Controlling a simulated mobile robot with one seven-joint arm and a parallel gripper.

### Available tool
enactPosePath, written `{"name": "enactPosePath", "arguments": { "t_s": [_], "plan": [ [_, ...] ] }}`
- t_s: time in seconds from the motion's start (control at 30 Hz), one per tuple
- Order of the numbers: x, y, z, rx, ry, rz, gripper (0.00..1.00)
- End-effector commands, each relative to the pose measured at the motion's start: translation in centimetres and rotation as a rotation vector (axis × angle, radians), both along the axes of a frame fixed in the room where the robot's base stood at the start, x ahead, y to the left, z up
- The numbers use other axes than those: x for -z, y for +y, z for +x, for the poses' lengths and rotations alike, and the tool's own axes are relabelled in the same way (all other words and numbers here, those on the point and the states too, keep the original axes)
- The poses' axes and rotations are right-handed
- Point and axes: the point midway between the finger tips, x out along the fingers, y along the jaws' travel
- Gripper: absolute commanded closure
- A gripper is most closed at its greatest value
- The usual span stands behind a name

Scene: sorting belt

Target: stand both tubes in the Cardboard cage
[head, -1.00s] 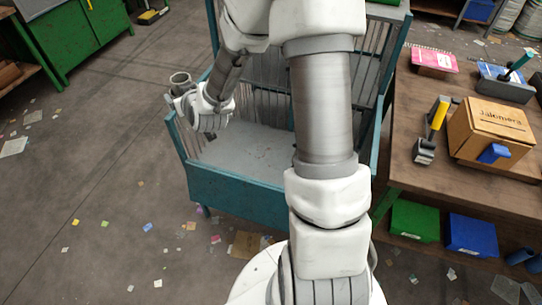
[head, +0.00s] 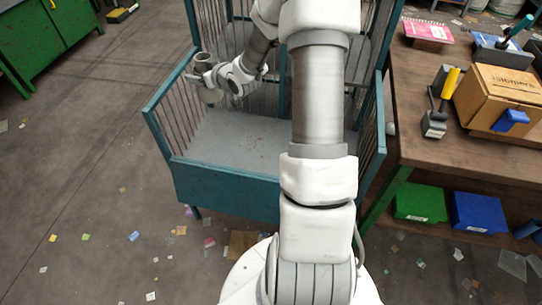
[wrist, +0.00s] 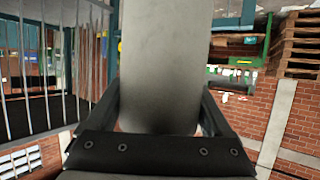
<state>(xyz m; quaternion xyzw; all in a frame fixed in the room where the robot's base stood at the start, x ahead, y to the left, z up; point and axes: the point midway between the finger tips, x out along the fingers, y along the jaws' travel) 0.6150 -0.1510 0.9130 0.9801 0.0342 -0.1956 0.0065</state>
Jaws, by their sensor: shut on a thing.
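A grey tube (head: 211,96) with an open round top is held upright in my gripper (head: 204,78). In the wrist view the tube (wrist: 165,65) fills the middle between the two dark fingers. The cage (head: 225,185) is a teal cart with wire-bar sides and a grey floor. In the head view the tube is just inside the line of its left side rail, near the back left corner; its height above the floor is hard to judge. Cage bars (wrist: 62,60) show at left in the wrist view. I cannot make out a second grey tube.
A wooden workbench (head: 420,150) stands right of the cage, with a cardboard box (head: 495,98), a yellow-handled tool (head: 447,85) and notebooks. Green (head: 420,201) and blue (head: 478,211) bins sit beneath it. The visible cage floor (head: 235,140) is bare. Scraps litter the ground.

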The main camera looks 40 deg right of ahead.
Motion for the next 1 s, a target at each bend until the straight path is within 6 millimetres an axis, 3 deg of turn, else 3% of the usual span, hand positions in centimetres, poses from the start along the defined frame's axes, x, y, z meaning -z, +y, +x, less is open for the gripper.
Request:
{"name": "enactPosePath", "arguments": {
  "t_s": [0.03, 0.33, 0.6, 0.8, 1.0],
  "plan": [
    [1.7, -1.3, -0.1, -0.004, -0.001, -0.001, 0.68],
    [8.9, -7.3, -2.0, -0.075, 0.000, 0.001, 0.68],
    [18.1, -13.0, -6.3, -0.170, 0.002, 0.003, 0.68],
    [24.2, -16.1, -10.4, -0.238, 0.000, 0.004, 0.68],
    [27.4, -17.5, -13.1, -0.279, -0.001, 0.001, 0.68]
  ]
}}
